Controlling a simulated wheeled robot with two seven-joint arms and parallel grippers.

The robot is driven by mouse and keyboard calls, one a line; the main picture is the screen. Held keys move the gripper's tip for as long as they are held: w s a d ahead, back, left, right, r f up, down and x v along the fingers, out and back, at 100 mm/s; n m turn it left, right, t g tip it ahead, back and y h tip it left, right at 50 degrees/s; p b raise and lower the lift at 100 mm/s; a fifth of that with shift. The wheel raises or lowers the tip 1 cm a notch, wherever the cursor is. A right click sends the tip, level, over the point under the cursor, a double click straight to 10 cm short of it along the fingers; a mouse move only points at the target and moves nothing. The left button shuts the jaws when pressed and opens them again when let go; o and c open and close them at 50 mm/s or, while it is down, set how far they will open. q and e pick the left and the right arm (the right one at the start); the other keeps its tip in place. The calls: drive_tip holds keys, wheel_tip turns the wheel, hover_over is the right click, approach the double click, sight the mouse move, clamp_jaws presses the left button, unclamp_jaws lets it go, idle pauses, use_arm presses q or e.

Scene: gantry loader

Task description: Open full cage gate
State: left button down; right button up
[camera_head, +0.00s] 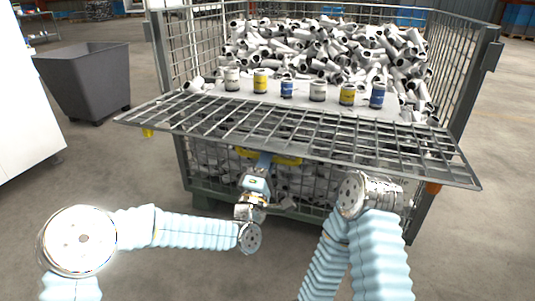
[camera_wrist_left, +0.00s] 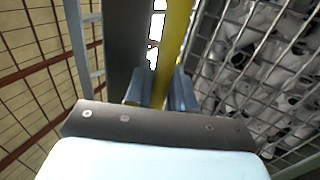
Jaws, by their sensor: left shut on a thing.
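The full cage (camera_head: 460,95) is a grey wire-mesh container piled with white pipe-like parts. Its mesh gate (camera_head: 290,128) is swung out nearly level towards me, leaving the upper front of the cage open. A yellow handle (camera_head: 289,160) shows under the gate's near side. My left gripper (camera_head: 264,160) reaches up from below and is shut on this handle. In the left wrist view the yellow handle (camera_wrist_left: 172,45) runs between the two fingers of my left gripper (camera_wrist_left: 161,90). My right arm is folded in front of the cage, and its gripper is not visible.
Several white, yellow and blue cans (camera_head: 317,92) stand in a row on a pale surface behind the gate. The lower front mesh panel is upright below it. A dark grey bin (camera_head: 85,80) stands at left beside a white block (camera_head: 25,110). Floor at right is clear.

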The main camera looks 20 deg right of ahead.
use_arm(q)
drive_tip(key=shift+w+a+r, duration=0.1)
drive_tip(key=shift+r, duration=0.15)
drive_tip(key=c, duration=1.1)
unclamp_jaws()
drive_tip(key=v, duration=1.4)
drive_tip(key=shift+w+f, duration=0.1)
drive_tip(key=shift+f, duration=0.15)
